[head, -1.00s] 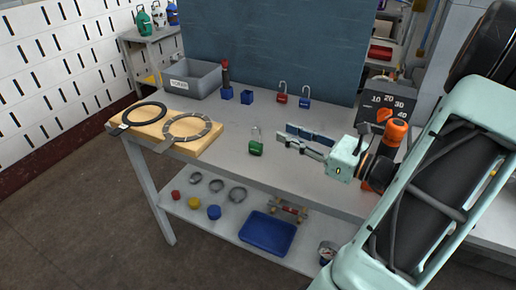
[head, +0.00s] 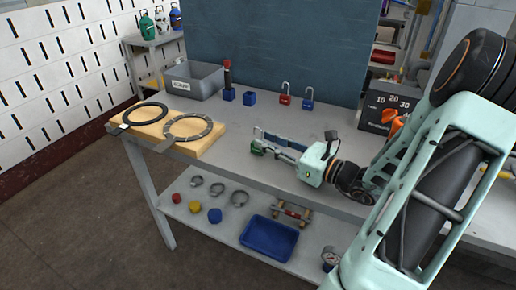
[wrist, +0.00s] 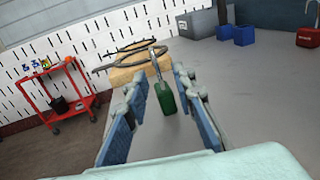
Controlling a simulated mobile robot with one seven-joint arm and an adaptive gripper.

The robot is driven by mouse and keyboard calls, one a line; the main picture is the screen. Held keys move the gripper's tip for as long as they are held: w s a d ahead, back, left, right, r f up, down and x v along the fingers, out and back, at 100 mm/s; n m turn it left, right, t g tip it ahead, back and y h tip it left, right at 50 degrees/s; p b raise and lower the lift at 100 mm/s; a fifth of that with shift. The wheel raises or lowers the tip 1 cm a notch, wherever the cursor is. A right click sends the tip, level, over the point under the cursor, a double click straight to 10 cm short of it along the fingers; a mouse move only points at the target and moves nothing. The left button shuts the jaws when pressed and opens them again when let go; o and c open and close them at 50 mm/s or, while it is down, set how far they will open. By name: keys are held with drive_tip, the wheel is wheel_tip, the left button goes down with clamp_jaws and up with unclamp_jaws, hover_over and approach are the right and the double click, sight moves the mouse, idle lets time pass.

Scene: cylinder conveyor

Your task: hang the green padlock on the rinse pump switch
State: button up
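The green padlock (head: 256,149) is on the grey bench, mostly hidden behind my gripper (head: 272,143) in the head view. In the wrist view the padlock (wrist: 166,98) stands upright with its metal shackle up, between the two blue-padded fingers of my gripper (wrist: 160,84). The fingers are spread, with a gap visible on both sides of the padlock. I cannot make out a rinse pump switch. A dark box (head: 378,117) with numbers 10, 20, 30 and an orange part (head: 389,130) stands at the right, partly hidden by my arm.
A red padlock (head: 285,94) and a blue padlock (head: 307,99) stand at the back. A grey bin (head: 192,80), blue blocks (head: 249,98) and a wooden board (head: 207,140) with rings are to the left. A lower shelf holds a blue tray (head: 268,237).

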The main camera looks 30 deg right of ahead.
clamp_jaws()
idle(0.4)
